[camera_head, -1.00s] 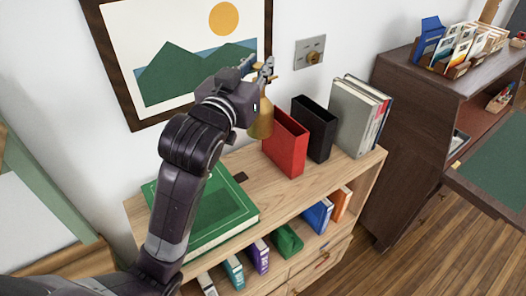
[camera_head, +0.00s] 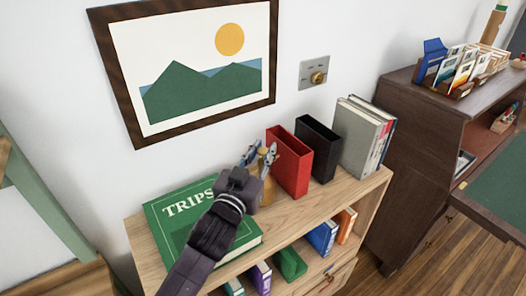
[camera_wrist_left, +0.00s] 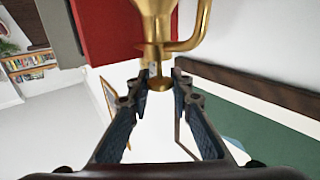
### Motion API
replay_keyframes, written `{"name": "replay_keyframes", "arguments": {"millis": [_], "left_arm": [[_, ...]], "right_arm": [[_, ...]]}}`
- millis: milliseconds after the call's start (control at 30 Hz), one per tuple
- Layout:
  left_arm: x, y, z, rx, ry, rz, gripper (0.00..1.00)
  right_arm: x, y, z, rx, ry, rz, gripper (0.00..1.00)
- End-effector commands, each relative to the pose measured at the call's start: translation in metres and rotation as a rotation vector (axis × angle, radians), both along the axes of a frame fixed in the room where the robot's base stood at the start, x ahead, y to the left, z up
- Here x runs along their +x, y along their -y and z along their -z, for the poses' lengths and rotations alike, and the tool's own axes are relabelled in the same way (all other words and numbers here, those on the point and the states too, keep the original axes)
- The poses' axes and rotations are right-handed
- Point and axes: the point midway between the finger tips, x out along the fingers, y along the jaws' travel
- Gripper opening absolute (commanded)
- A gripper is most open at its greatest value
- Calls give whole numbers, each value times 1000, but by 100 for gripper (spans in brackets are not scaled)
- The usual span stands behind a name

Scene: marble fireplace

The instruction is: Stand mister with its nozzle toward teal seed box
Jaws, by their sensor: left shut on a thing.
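The mister is a gold, brass-like bottle with a thin curved tube; it shows large in the left wrist view (camera_wrist_left: 157,28). In the head view the mister (camera_head: 268,187) is partly hidden behind my left gripper (camera_head: 261,156), just left of the red holder. My left gripper is shut on the mister's narrow top end, between its fingertips (camera_wrist_left: 161,84). The mister looks roughly upright, at or just above the wooden cabinet top; I cannot tell whether its base touches. Its nozzle direction is unclear. I cannot make out a teal seed box. My right gripper is out of view.
On the cabinet top (camera_head: 322,198), a red holder (camera_head: 290,162), black holder (camera_head: 318,148) and grey books (camera_head: 358,140) stand at the right. A green TRIPS book (camera_head: 176,222) lies at the left. A dark desk (camera_head: 415,130) carries seed packets (camera_head: 462,62).

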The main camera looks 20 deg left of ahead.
Motion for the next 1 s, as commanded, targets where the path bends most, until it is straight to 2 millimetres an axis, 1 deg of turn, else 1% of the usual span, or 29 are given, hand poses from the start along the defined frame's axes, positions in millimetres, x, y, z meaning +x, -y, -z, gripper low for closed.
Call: {"name": "replay_keyframes", "arguments": {"millis": [233,367,400,533,767,867,1000], "left_arm": [[0,0,-1,0,5,0,0],[0,0,3,0,4,0,0],[0,0,3,0,1,-1,23],[0,0,3,1,1,-1,37],[0,0,3,1,1,-1,37],[0,0,-1,2,2,0,37],[-14,0,3,1,0,0,37]], "right_arm": [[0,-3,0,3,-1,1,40],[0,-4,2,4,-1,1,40],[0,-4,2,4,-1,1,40],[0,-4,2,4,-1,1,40],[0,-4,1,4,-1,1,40],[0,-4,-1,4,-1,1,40],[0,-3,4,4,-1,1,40]]}}
